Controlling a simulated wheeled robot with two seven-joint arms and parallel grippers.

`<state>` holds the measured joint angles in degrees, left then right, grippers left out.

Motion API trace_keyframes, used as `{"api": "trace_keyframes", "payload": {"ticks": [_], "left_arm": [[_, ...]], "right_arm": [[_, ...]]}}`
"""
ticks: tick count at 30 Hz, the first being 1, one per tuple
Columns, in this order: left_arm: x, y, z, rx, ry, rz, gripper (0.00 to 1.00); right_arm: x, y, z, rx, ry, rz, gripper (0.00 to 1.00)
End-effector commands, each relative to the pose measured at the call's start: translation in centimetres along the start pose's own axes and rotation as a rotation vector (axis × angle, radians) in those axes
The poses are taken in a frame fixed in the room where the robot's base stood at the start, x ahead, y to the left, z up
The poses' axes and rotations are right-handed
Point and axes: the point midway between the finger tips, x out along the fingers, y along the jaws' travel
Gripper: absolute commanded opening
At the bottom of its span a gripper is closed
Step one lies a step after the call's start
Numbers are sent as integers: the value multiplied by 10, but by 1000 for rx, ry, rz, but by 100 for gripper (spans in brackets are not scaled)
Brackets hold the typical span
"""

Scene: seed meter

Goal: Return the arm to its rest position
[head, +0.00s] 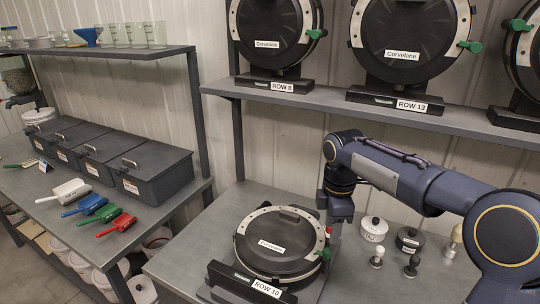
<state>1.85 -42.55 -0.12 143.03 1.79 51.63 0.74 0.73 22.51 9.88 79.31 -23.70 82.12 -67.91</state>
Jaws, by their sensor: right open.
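My right arm (415,180) reaches in from the right and bends down at the wrist. My right gripper (335,218) points down beside the back right rim of the seed meter labelled ROW 10 (285,243). It is open; its fingertips are small and partly hidden, and I cannot tell whether they touch anything. The seed meter lies flat on the bench, with a black cover, a pale ring and a green knob (325,254) at its right. My left gripper is not in view.
A shelf (440,122) above the bench bears several upright meters, including ROW 8 (275,84) and ROW 13 (400,103). Lidded pots (374,229) and knobbed parts (411,266) stand right of the gripper. Grey bins (150,170) and coloured scoops (93,205) sit on the left table.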

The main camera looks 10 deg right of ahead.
Motion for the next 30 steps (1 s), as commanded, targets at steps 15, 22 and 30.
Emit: {"api": "trace_keyframes", "payload": {"ticks": [15,22,30], "left_arm": [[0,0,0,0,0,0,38],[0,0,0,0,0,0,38],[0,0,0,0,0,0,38]], "right_arm": [[-16,-162,26,849,315,118,43],[14,-233,17,1287,537,79,43],[35,-260,7,1500,656,29,43]]}}
